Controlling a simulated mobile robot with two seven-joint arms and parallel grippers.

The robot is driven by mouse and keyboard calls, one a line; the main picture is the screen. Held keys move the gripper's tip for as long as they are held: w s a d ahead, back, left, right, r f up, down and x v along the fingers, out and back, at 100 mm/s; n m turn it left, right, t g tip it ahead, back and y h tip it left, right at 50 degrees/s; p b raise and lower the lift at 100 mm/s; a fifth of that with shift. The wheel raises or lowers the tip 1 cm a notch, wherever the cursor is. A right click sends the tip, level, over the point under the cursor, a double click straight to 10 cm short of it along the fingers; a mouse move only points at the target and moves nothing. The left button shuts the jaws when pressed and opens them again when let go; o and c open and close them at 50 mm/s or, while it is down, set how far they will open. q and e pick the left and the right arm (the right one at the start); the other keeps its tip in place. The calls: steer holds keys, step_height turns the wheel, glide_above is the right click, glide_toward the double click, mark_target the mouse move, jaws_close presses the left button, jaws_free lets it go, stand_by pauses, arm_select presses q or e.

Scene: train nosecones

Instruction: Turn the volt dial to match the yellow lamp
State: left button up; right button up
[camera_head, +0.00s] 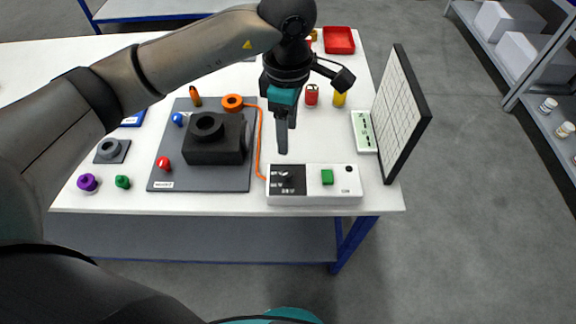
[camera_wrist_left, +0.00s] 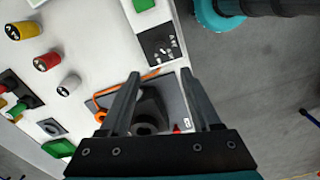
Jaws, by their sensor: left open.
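A white control box (camera_head: 313,198) sits at the table's front edge, with a green button (camera_head: 327,177) and a dark panel with white markings. The dark volt dial (camera_head: 286,177) is on this panel; its setting is too small to read. The panel (camera_wrist_left: 160,45) also shows in the left wrist view, ahead of the fingers. A yellow cylinder (camera_head: 339,99), possibly the yellow lamp, stands farther back beside a red one (camera_head: 311,95). My left gripper (camera_head: 283,148) points down behind the box, apart from the dial. Its fingers (camera_wrist_left: 160,78) are open and empty.
A grey mat (camera_head: 200,180) left of the box carries a black block (camera_head: 214,147) and pegs. An orange cable (camera_head: 259,140) runs to the box. A white grid board (camera_head: 397,110) stands upright at the right. A red tray (camera_head: 339,40) lies at the back.

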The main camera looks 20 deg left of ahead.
mark_target(288, 172)
arm_select(q)
step_height(288, 172, down, 13)
steer(key=shift+r, duration=0.1)
steer(key=shift+c, duration=0.3)
jaws_close()
stand_by(0.4)
